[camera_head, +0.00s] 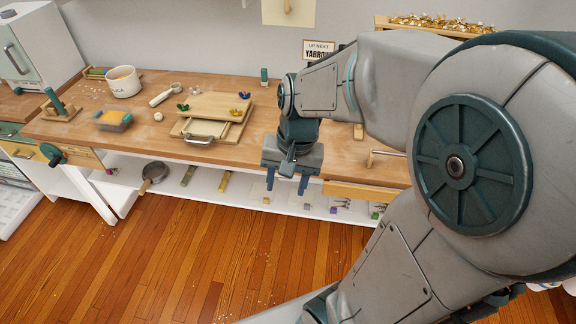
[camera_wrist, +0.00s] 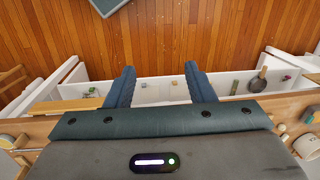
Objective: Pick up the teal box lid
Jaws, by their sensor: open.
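I cannot make out a teal box lid for certain in either view. My gripper (camera_head: 287,183) points down in front of the workbench's front edge, with its two blue fingers apart and nothing between them. In the wrist view, the open fingers (camera_wrist: 159,76) reach out over the low white shelf and the wooden floor. A small teal upright piece (camera_head: 264,75) stands at the back of the bench. My arm hides much of the bench's right side.
The workbench (camera_head: 150,142) holds a white pot (camera_head: 123,82), wooden boards with coloured clamps (camera_head: 217,105) and a metal handle. The low shelf (camera_head: 240,194) carries a pan (camera_head: 154,174) and several small items. The wooden floor in front is mostly clear.

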